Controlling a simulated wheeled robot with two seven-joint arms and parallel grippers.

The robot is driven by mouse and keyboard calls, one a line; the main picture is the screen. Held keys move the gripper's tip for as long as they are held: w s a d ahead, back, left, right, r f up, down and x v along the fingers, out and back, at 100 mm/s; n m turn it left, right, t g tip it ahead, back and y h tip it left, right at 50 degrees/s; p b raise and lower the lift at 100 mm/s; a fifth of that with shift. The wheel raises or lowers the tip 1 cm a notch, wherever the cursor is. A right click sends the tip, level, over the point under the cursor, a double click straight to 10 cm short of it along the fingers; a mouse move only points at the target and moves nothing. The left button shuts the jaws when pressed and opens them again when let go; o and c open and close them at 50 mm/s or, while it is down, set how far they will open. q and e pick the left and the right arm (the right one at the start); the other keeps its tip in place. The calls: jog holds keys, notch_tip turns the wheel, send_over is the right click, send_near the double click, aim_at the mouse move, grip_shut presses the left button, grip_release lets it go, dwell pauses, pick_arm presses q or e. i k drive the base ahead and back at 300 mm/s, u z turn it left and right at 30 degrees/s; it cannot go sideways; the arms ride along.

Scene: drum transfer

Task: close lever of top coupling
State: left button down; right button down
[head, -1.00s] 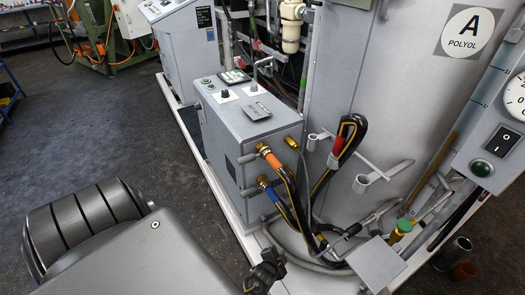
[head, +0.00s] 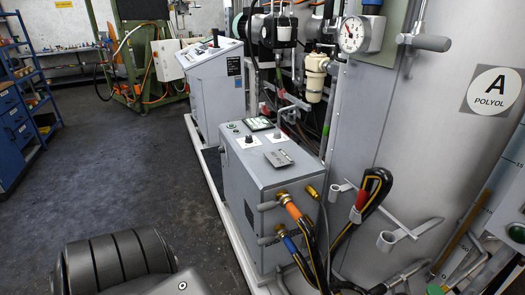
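The grey cabinet (head: 262,185) stands in the middle, with hose couplings on its right-hand face. The upper coupling with an orange sleeve (head: 291,209) sits on a brass fitting and carries a black hose. A lower coupling with a blue sleeve (head: 289,243) sits below it. A bare brass fitting (head: 312,191) is at the upper right of that face. Small grey handles stick out left of the couplings, such as one handle (head: 267,206); I cannot tell their lever positions. Part of my arm shows at the bottom left. Neither gripper is in view.
A black hose end with a red part (head: 370,188) hangs by the drum marked A POLYOL (head: 440,110). A grey bracket (head: 388,240) juts out beside it. A second cabinet (head: 213,85) stands behind. The dark floor (head: 130,160) at left is open.

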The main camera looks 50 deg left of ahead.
aim_at(265, 207)
jog(key=z, duration=1.1)
jog(key=k, duration=0.35)
jog(key=u, duration=1.15)
